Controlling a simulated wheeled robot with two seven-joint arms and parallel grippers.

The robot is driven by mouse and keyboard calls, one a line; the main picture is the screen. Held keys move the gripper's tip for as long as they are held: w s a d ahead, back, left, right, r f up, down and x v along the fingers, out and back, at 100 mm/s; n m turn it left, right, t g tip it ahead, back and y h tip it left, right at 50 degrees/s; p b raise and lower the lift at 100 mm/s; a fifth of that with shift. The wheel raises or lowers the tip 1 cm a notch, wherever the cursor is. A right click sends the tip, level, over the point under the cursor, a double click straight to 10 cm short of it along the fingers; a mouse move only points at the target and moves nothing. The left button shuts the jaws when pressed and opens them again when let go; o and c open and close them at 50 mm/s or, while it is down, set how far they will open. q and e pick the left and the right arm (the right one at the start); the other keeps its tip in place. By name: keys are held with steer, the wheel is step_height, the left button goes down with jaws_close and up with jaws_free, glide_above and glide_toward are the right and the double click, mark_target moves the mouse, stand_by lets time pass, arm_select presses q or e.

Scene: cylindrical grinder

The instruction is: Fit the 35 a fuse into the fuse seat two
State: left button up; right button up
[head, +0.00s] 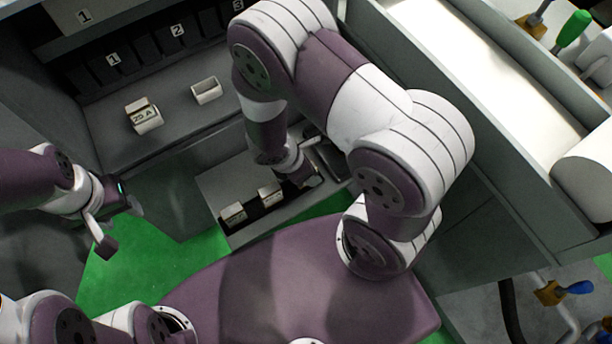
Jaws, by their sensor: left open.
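A white fuse (144,117) sits on the grey cabinet ledge below label 1; its lettering is small and looks like 25 A. To its right, roughly below label 2, is a white rectangular seat (206,91) that looks empty. Two more white fuses, one on the left (233,213) and one on the right (268,195), stand in a dark slot of a lower tray; their ratings cannot be read. My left gripper (120,229) is open and empty, left of the tray and below the ledge. My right gripper (312,165) is at the tray's right end, its fingers partly hidden.
The grey tray (212,182) juts out below the ledge. Number labels mark the dark cabinet back; label 3 is partly covered by my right arm. Green floor shows between.

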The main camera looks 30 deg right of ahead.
steer(key=shift+r, duration=0.1)
steer(key=shift+c, duration=0.3)
jaws_close()
